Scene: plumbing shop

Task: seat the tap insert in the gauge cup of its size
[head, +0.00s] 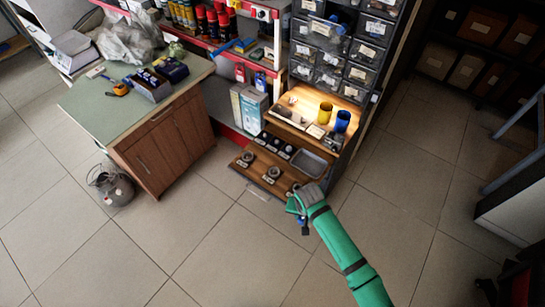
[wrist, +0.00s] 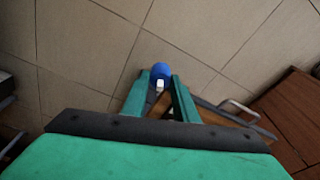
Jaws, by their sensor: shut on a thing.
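My gripper (head: 299,214) is shut on the tap insert, in front of the pulled-out wooden board. In the wrist view the insert (wrist: 160,70) shows a round blue end and a small white part between the fingertips of my gripper (wrist: 158,84). In the head view the insert (head: 305,230) is a small dark blue piece below my gripper, over the floor. Several round grey cups, likely the gauge cups, sit on the board: a left one (head: 247,157), a middle one (head: 272,173) and one partly hidden by my gripper (head: 293,188). Their sizes are not readable.
Behind the cups are a dark holder with small round items (head: 275,146) and an empty grey tray (head: 309,163). A yellow container (head: 325,112) and a blue one (head: 342,122) stand on the lit shelf. A green-topped cabinet (head: 125,125) stands left. The floor in front is clear.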

